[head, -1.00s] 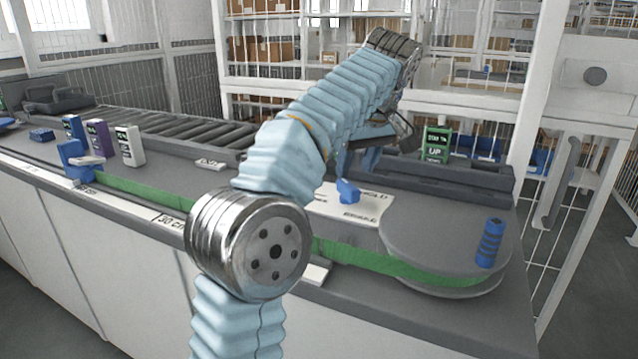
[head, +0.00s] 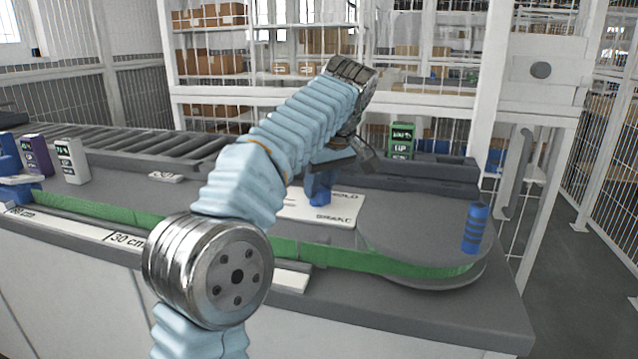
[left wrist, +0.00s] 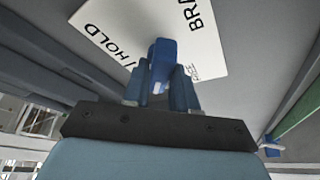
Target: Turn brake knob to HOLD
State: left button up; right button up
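The brake knob (left wrist: 162,58) is blue and stands on a white plate (left wrist: 207,35) lettered HOLD and BRAKE. In the head view the plate (head: 292,208) lies on the grey counter and the knob (head: 319,198) is partly hidden by my left gripper (head: 320,172). In the left wrist view the two blue fingers of my left gripper (left wrist: 160,80) are on either side of the knob, close against it. I see no clear gap, but I cannot tell whether they grip it. Which label the knob points to is unclear. My right gripper is not in view.
A round grey disc (head: 410,225) with a blue ribbed grip (head: 475,228) is right of the plate. A green band (head: 330,254) runs along the counter's front. A green UP box (head: 402,140) stands behind. Purple (head: 36,155) and white (head: 71,160) boxes stand left, before rollers (head: 125,143).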

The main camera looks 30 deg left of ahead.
pick_arm(q)
grip_shut()
jog(key=shift+f+m, duration=0.1)
jog(key=shift+m, duration=0.2)
jog(key=m+t+h+p, duration=0.1)
jog(key=m, duration=0.3)
jog(key=shift+s, duration=0.15)
jog(key=m+h+p, duration=0.1)
jog(key=m, duration=0.1)
jog(key=m+t+p, duration=0.1)
jog(key=m, duration=0.2)
jog(key=shift+a+h, duration=0.15)
jog(key=shift+h, duration=0.25)
jog(key=shift+f+m, duration=0.15)
jog(key=shift+m, duration=0.15)
jog(key=o, duration=0.8)
grip_release()
jog(key=shift+c, duration=0.2)
jog(key=shift+o, duration=0.2)
